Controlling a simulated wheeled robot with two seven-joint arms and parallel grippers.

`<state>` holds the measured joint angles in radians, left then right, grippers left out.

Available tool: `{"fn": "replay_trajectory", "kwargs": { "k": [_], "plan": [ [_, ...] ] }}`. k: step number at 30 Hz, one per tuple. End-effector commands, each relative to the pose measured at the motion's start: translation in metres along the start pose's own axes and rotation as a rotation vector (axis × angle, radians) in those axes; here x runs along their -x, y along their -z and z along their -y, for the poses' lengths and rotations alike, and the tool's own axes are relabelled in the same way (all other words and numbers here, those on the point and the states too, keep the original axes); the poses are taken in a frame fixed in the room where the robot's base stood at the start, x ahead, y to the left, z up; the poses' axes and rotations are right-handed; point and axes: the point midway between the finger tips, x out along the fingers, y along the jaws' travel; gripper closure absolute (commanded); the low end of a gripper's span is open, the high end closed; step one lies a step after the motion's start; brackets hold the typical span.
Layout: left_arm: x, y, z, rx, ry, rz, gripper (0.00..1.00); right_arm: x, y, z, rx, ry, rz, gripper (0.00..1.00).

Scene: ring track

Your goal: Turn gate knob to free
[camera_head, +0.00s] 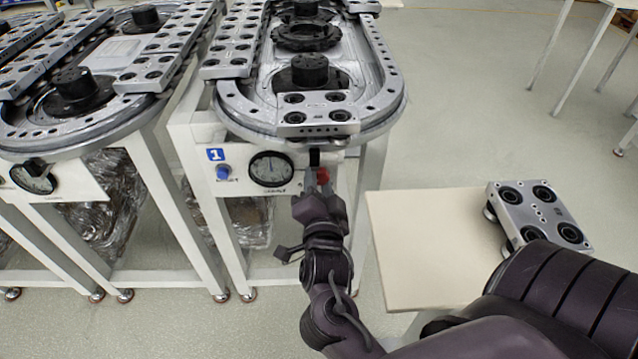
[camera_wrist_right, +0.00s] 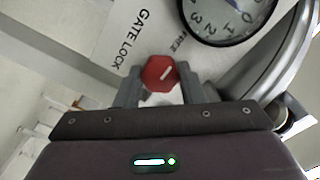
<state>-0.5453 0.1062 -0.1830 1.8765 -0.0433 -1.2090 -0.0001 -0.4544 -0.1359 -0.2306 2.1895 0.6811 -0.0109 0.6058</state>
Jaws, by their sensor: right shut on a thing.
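The red gate knob (camera_wrist_right: 159,73) is an octagonal knob with a white line on its face, slanting up to the right in the wrist view. The printed FREE label (camera_wrist_right: 178,42) is up and to the right of it, and the GATE LOCK label (camera_wrist_right: 131,40) is to its left. My right gripper (camera_wrist_right: 159,88) is shut on the knob, one finger on each side. In the head view the knob (camera_head: 323,174) shows at the tip of my right gripper (camera_head: 317,188), on the white front panel (camera_head: 205,180) of track 1. My left gripper is out of view.
A round dial (camera_head: 271,169) and a blue button (camera_head: 223,172) sit left of the knob. The metal ring track (camera_head: 378,104) is above, with a carriage (camera_head: 318,115) at its front end. A pale side table (camera_head: 425,250) holds another carriage (camera_head: 540,215).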

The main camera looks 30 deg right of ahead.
Motion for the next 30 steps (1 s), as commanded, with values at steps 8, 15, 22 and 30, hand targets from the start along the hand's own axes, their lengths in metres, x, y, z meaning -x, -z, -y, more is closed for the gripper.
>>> {"fn": "replay_trajectory", "kwargs": {
  "k": [8,15,22,30],
  "plan": [
    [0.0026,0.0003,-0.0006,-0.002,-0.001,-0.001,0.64,0.0000,0.0005,-0.0005,-0.015,-0.002,-0.001,0.87],
    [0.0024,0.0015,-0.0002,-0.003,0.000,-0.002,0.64,0.0000,0.0004,-0.0004,-0.015,-0.002,-0.001,0.62],
    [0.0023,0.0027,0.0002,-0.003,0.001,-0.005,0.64,0.0000,0.0003,-0.0002,-0.013,-0.001,-0.001,0.43],
    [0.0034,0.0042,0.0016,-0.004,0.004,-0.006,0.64,-0.0001,0.0004,0.0006,0.011,0.001,0.000,0.43]
  ]
}}
